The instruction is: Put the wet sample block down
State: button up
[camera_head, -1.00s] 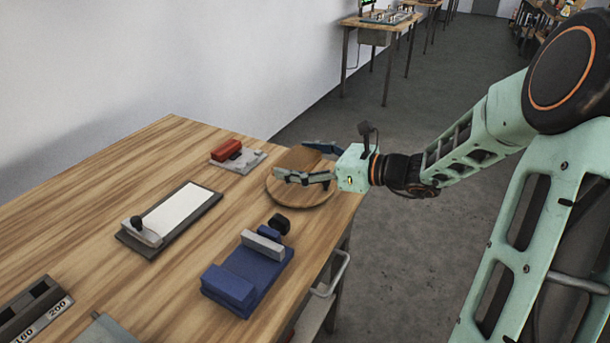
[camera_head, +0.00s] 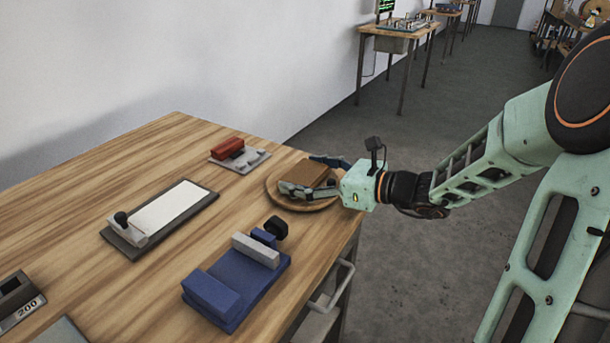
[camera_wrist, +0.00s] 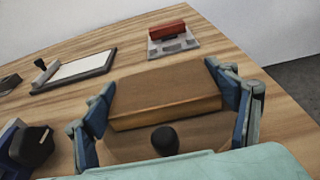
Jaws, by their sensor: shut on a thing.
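The sample block (camera_head: 308,173) is a brown, flat rectangular block at the far right corner of the wooden bench. My gripper (camera_wrist: 160,78) is shut on it, one blue-grey finger at each end. In the wrist view the block (camera_wrist: 165,95) lies level between the fingers, its orange-brown front side facing me. The block is over the round wooden board (camera_head: 274,187), low and close to its surface; I cannot tell whether it touches. A dark round knob (camera_wrist: 165,140) stands on the near side of the block.
A red block on a grey plate (camera_head: 240,158) is left of the board. A grey tray with a white sheet (camera_head: 172,210) lies further left. A blue fixture (camera_head: 235,287) with a black knob is in front. The bench's right edge is close to the board.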

jog(key=shift+f, duration=0.2)
jog(key=o, duration=1.2)
jog(key=shift+f+b, duration=0.1)
jog(key=shift+b, duration=0.3)
